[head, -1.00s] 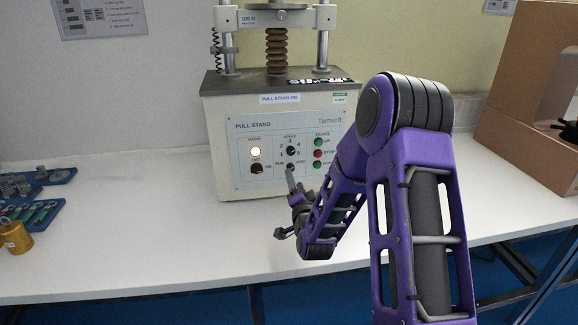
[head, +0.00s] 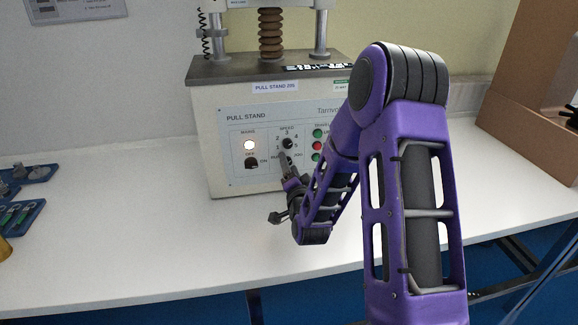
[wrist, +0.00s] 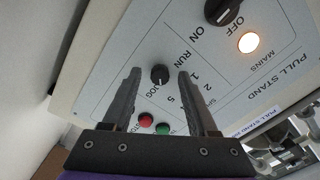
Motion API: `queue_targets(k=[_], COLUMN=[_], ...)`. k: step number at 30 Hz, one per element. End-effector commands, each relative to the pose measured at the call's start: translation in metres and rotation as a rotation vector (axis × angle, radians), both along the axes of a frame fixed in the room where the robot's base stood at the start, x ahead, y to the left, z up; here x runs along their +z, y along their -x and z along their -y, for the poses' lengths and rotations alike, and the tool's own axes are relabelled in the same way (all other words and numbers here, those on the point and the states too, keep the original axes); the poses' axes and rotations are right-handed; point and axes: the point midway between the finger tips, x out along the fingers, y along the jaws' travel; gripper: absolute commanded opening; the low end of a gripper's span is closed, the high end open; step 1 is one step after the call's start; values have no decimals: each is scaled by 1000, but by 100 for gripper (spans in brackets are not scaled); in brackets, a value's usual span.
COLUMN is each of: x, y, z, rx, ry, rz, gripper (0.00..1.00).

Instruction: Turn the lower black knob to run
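The lower black knob (wrist: 160,74) is on the grey-white front panel of the pull stand, between the RUN and JOG labels. In the wrist view it shows between the tips of my open gripper (wrist: 159,80), with a gap on each side. I cannot tell how deep the fingers reach around it. A small pale mark on it seems to be on the JOG side. In the head view my gripper (head: 284,164) hides this knob from sight. The upper black speed knob (head: 288,143) shows just above the fingers.
A lit mains lamp (head: 250,145) and a black on/off switch (head: 251,163) are left of the knobs. Red and green buttons (head: 317,146) are to the right. A blue tray (head: 22,215) lies at far left. The white table front is clear.

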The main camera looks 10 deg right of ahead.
Motion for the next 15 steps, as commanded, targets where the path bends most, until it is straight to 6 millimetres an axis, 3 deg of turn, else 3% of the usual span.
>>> queue_targets(k=[1,10,15], x=[0,0,0], y=[0,0,0], z=[0,0,0], rx=[0,0,0], ry=[0,0,0], rz=[0,0,0], gripper=[54,0,0])
